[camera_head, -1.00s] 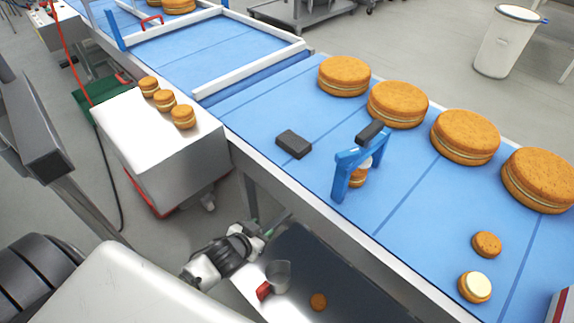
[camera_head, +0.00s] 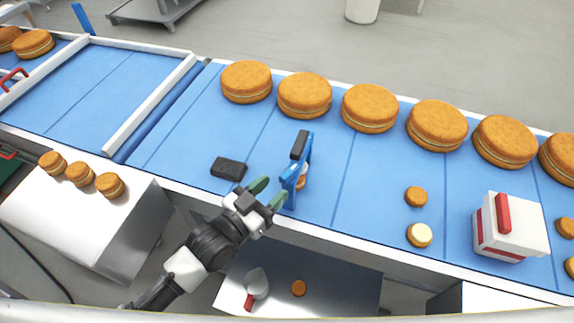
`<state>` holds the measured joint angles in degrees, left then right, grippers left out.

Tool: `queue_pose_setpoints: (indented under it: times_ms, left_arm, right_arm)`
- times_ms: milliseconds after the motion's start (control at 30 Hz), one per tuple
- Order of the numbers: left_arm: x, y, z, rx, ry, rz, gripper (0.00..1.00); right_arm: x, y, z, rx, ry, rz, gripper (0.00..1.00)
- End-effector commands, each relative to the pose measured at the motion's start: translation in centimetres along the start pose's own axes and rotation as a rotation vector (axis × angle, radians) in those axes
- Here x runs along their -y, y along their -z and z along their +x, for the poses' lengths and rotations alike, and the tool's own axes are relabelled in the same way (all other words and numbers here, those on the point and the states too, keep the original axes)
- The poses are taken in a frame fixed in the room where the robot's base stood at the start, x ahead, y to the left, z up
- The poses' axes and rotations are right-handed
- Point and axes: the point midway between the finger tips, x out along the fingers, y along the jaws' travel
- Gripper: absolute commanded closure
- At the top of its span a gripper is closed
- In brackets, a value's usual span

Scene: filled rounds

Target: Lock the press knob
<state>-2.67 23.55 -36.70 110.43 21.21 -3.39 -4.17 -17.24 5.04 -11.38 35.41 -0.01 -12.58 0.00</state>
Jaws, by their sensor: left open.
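The press is a small blue frame (camera_head: 291,178) standing on the blue conveyor belt, with a black knob (camera_head: 299,145) at its top. A small filled round (camera_head: 301,184) is partly hidden behind the frame, inside or beside the press. My left gripper (camera_head: 268,193) is open, its two green-tipped fingers apart, just left of the press's lower part and below the knob. Whether a fingertip touches the frame I cannot tell. Nothing shows between the fingers. Whether the knob is locked cannot be seen. My right gripper is out of view.
A black block (camera_head: 228,168) lies on the belt (camera_head: 360,200) left of the press. Several large filled rounds (camera_head: 369,108) line the far edge. A white-and-red box (camera_head: 513,228) stands at right. A lower shelf (camera_head: 345,285) holds a scoop (camera_head: 256,284).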

Motion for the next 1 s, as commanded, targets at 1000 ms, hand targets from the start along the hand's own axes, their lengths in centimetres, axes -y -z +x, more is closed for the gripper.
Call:
queue_pose_setpoints:
  times_ms: [1000]
  left_arm:
    - [0.1, 0.0, 6.3, 0.002, 0.001, 0.000, 0.93]
  right_arm:
    - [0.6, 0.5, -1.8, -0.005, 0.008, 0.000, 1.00]
